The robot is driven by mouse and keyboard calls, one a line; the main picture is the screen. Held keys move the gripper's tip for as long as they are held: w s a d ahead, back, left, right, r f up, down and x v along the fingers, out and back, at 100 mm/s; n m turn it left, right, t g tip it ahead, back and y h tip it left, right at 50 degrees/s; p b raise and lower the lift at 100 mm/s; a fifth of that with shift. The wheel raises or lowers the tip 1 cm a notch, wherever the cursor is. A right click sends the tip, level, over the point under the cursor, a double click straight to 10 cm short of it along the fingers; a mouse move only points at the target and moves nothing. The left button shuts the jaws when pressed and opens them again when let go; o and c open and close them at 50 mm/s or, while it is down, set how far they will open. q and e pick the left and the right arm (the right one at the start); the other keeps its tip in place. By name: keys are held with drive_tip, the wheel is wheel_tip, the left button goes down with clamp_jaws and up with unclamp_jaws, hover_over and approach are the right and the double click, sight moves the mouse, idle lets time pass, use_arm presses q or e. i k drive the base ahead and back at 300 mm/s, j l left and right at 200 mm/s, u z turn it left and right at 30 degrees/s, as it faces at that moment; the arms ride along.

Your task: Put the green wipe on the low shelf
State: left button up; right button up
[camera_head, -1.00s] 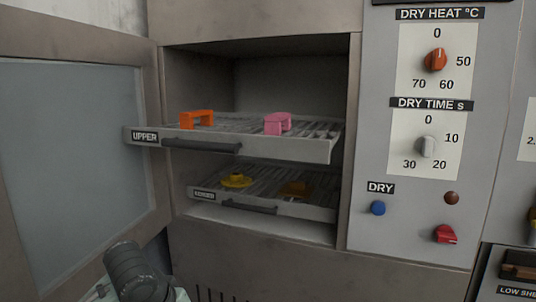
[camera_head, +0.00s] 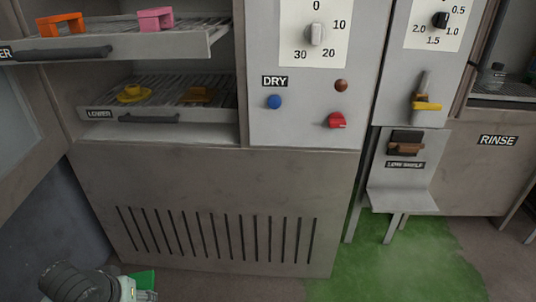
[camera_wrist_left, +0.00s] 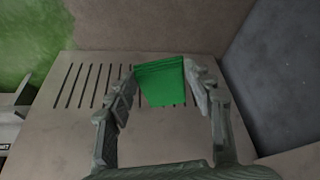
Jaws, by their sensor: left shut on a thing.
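The green wipe (camera_wrist_left: 161,82) is a folded green cloth between the two fingers of my left gripper (camera_wrist_left: 160,88) in the left wrist view. The gripper is shut on it. In the head view the wipe (camera_head: 143,279) shows partly at the bottom left, beside my left gripper (camera_head: 140,293), in front of the drying cabinet. The low shelf (camera_head: 402,200) is a small grey ledge at the right, below the LOW SHELF label. A brown block sits on a bracket above that label. The wipe is well left of the shelf. My right gripper is not in view.
The drying cabinet (camera_head: 210,190) has a vented front and two pulled-out racks, upper (camera_head: 200,38) and lower (camera_head: 180,108), holding orange, pink and yellow pieces. Its open door (camera_head: 30,140) is at the left. A green patch (camera_head: 400,265) lies on the floor near the shelf.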

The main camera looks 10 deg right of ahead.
sight(402, 199)
drive_tip(key=i+l, duration=0.1)
drive_tip(key=l, duration=1.2)
drive_tip(key=i+l, duration=0.1)
drive_tip(key=l, duration=1.25)
drive_tip(key=i+l, duration=0.1)
drive_tip(key=l, duration=1.2)
drive_tip(key=i+l, duration=0.25)
drive_tip(key=l, duration=0.15)
drive_tip(key=i+l, duration=0.15)
drive_tip(key=i, duration=0.3)
drive_tip(key=j+u, duration=0.05)
